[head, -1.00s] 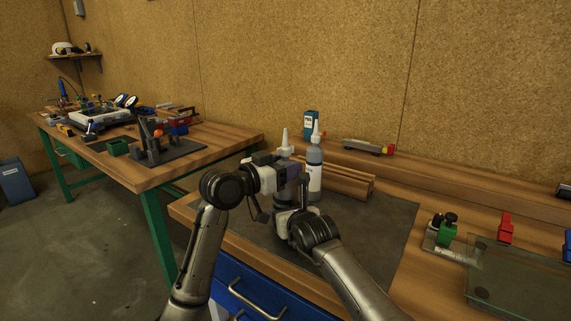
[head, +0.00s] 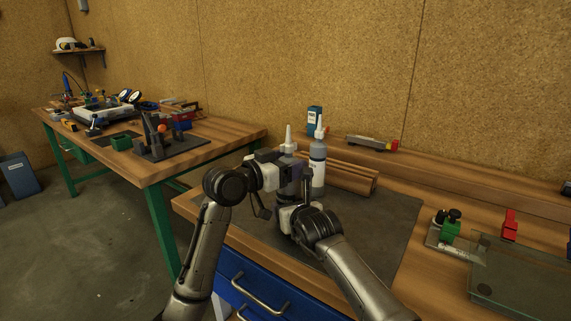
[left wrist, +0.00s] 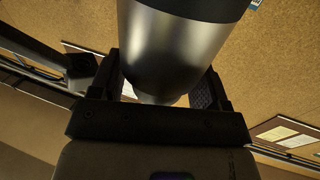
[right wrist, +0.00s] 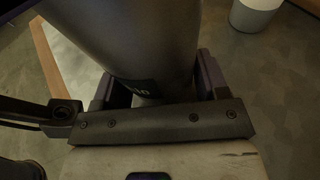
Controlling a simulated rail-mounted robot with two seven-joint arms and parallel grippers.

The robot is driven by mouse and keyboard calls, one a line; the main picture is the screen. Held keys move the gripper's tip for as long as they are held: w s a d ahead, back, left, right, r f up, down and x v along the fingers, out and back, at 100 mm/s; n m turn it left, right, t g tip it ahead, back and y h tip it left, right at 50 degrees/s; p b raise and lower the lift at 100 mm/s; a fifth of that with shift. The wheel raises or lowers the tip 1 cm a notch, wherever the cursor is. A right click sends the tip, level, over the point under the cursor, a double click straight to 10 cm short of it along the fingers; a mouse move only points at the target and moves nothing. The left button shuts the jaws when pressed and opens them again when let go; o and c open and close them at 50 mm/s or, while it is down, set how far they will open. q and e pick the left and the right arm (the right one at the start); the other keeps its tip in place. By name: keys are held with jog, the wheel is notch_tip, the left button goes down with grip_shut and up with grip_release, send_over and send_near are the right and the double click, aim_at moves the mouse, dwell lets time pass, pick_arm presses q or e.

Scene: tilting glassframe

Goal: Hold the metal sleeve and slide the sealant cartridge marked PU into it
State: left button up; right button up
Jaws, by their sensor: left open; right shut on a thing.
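A cartridge with a white nozzle (head: 289,137) stands upright among my grippers; its label is hidden in the head view. My left gripper (head: 287,173) is open, with its fingers on either side of a shiny grey cylinder (left wrist: 178,50) with a dark band. My right gripper (head: 299,206), lower and nearer the front, is shut on a dull grey cylinder (right wrist: 150,38), apparently the metal sleeve. A small dark mark with light letters on it is unclear. My grippers hide where cartridge and sleeve meet. A second nozzled cartridge (head: 317,170) with a pale label stands just right; its marking is unreadable.
A dark mat (head: 385,215) lies under the work, clear to the right. A wooden block (head: 352,180) lies behind the second cartridge. A blue box (head: 314,119) stands at the back. A glass pane (head: 520,275) with clamps lies at the right.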

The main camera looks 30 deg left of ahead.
jog(key=shift+w+d, duration=0.1)
pick_arm(q)
jog(key=v, duration=1.2)
pick_arm(e)
jog(key=o, duration=0.8)
jog(key=shift+s+r, duration=0.1)
jog(key=shift+s, duration=0.1)
jog(key=shift+s+d+r, duration=0.1)
jog(key=shift+s+d, duration=0.1)
jog(key=shift+d, duration=0.05)
jog(key=s+d, duration=0.2)
jog(key=d, duration=0.1)
jog(key=s+d, duration=0.5)
jog(key=d, duration=0.1)
jog(key=shift+s+d, duration=0.15)
jog(key=shift+s, duration=0.2)
jog(key=shift+d, duration=0.1)
